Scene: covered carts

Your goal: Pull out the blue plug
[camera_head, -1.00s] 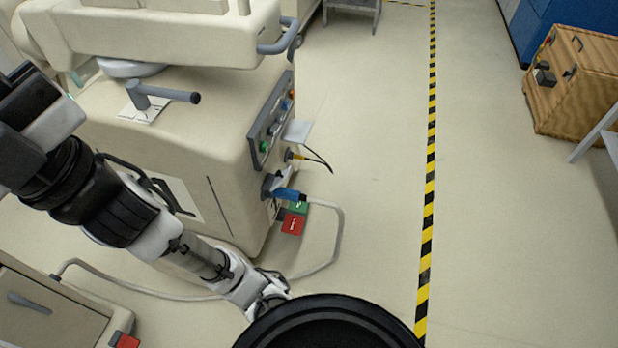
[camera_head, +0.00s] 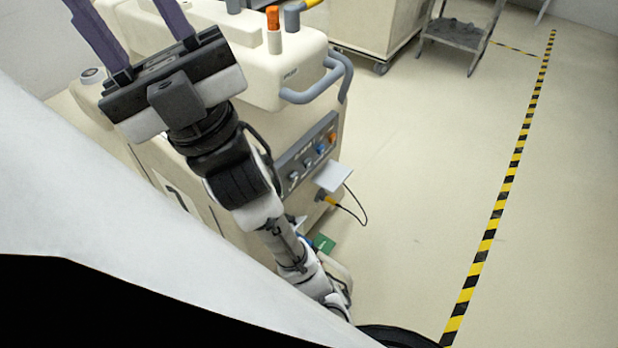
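My gripper (camera_head: 122,12) is at the upper left, its two purple fingers spread wide apart and nothing between them; the tips run near or past the top edge. It is in front of the beige covered cart (camera_head: 262,108), well away from the cart's socket side. The blue plug sits low on that side, almost wholly hidden behind my arm. Only a sliver of blue (camera_head: 309,241) shows beside the arm, next to a green tag (camera_head: 325,244). I cannot see how the plug sits in its socket.
The cart's end panel (camera_head: 292,160) has coloured connectors. Below it are a white flap (camera_head: 334,177) and a yellow plug (camera_head: 329,201) with a looping black cable. A blue-grey handle (camera_head: 320,92) sticks out above. The floor right of the cart is clear to the striped tape (camera_head: 507,190).

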